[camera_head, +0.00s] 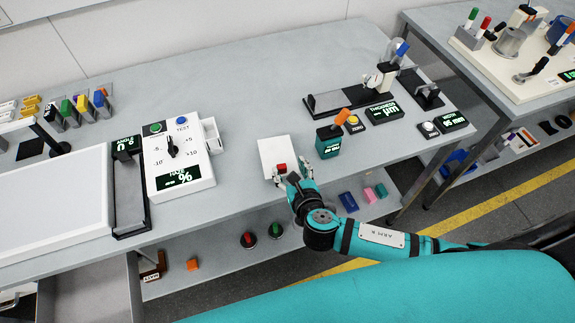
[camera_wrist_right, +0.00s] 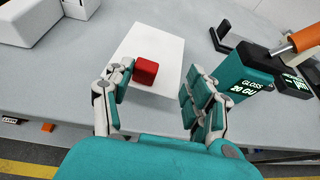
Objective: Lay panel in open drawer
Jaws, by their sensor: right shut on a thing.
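The panel (camera_head: 275,150) is a flat white plate with a small red block (camera_head: 282,168) on it. It is at the front edge of the grey bench. My right gripper (camera_head: 293,172) has its fingers on either side of the panel's near end. I cannot tell whether the panel touches the bench. The open drawer (camera_head: 90,290) sticks out below the bench at lower left. My left gripper is not in view.
A teal gloss meter (camera_head: 328,143) stands close right of the panel. A white haze meter (camera_head: 180,165) and a large white light panel (camera_head: 60,200) lie to the left. A lower shelf (camera_head: 215,262) holds small items. The bench behind the panel is clear.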

